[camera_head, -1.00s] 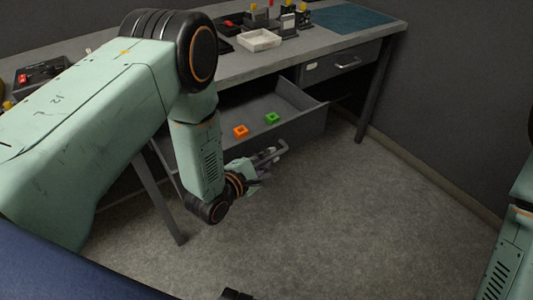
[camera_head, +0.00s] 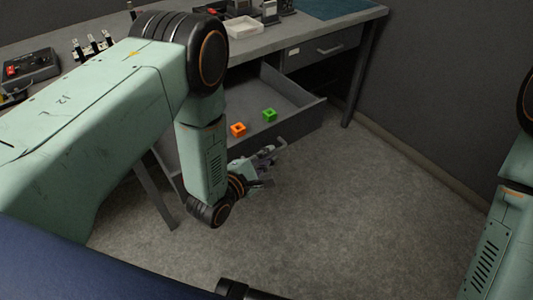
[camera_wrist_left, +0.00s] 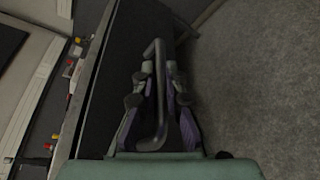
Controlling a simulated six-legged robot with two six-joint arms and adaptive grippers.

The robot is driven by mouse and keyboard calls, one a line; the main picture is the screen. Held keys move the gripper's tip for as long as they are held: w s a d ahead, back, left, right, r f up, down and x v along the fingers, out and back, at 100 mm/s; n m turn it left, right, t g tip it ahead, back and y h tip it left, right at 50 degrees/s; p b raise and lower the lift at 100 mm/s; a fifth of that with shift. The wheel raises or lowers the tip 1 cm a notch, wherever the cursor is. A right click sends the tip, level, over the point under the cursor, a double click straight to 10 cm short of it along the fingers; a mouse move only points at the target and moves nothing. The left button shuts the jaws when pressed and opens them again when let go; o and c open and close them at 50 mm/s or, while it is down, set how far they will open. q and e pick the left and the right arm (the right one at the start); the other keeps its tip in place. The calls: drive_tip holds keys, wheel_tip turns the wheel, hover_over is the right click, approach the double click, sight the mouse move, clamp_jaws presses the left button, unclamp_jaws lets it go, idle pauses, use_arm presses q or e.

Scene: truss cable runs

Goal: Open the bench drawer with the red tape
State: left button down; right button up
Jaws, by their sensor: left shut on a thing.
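The bench drawer (camera_head: 300,122) stands well out from under the grey bench (camera_head: 262,45). An orange block (camera_head: 238,129) and a green block (camera_head: 269,115) lie inside it. My left gripper (camera_head: 266,160) is at the drawer's front. In the left wrist view, its fingers (camera_wrist_left: 160,88) are shut on the drawer's dark bar handle (camera_wrist_left: 159,55), which runs between them. The dark drawer front (camera_wrist_left: 125,50) shows behind. I see no red tape; my left arm hides part of the drawer front. My right arm shows at the right edge, its gripper out of view.
A second, shut drawer (camera_head: 325,48) with a handle and pale label is at the bench's right end. A white tray (camera_head: 243,26), a blue mat (camera_head: 333,7) and a box with a red switch (camera_head: 30,68) lie on top. The floor in front is clear.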

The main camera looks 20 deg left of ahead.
use_arm(q)
drive_tip(key=shift+d, duration=0.1)
idle(0.3)
drive_tip(key=c, duration=1.7)
unclamp_jaws()
drive_tip(key=v, duration=1.2)
